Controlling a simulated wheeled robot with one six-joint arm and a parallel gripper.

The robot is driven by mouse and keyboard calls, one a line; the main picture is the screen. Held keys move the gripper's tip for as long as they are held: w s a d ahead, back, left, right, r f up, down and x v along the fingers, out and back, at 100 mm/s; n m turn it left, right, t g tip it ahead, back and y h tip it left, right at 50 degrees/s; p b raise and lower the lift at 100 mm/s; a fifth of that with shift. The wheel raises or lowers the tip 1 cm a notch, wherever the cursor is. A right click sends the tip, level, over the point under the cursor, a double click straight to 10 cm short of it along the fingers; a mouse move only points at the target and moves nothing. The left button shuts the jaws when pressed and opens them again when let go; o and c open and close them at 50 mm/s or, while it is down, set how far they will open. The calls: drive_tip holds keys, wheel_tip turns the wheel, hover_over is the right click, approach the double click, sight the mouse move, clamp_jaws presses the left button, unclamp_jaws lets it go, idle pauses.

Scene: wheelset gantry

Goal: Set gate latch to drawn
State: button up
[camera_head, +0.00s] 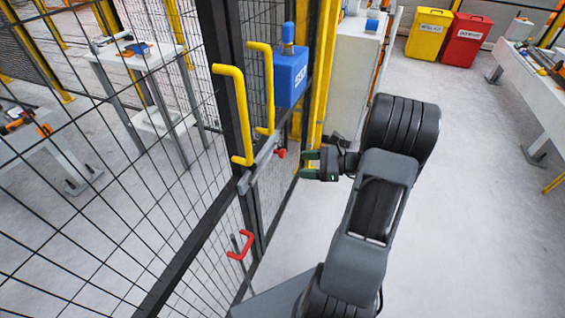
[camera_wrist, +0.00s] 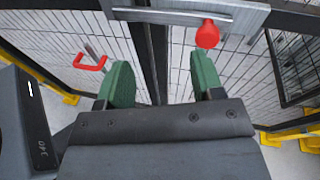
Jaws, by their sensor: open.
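The gate latch is a grey sliding bar (camera_head: 258,167) with a red knob (camera_head: 280,153), on the dark frame of the mesh gate below the yellow handles. In the wrist view the bar (camera_wrist: 170,16) runs across the top, and the red ball knob (camera_wrist: 207,34) hangs at its right part. My gripper (camera_head: 306,164) is just right of the knob in the head view, apart from it. In the wrist view its green fingers (camera_wrist: 162,75) are spread and empty, with the knob beyond the right fingertip. Whether the bar bridges both gate posts is hard to tell.
Two yellow handles (camera_head: 232,115) stick out from the gate. A blue box (camera_head: 290,78) sits above the latch. A red handle (camera_head: 241,245) is lower on the gate and also shows in the wrist view (camera_wrist: 90,62). Open floor (camera_head: 470,200) lies to the right.

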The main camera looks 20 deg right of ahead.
sight(283, 153)
drive_tip(key=w+d+f+m+t+h, duration=0.1)
drive_tip(key=d+f+m+t, duration=0.2)
drive_tip(key=d+m+t, duration=0.15)
drive_tip(key=b+x, duration=0.1)
drive_tip(key=x, duration=1.1)
drive_tip(key=shift+w+f, duration=0.2)
drive_tip(key=shift+w, duration=0.1)
drive_tip(key=shift+c, duration=0.2)
drive_tip(key=shift+n, duration=0.25)
clamp_jaws()
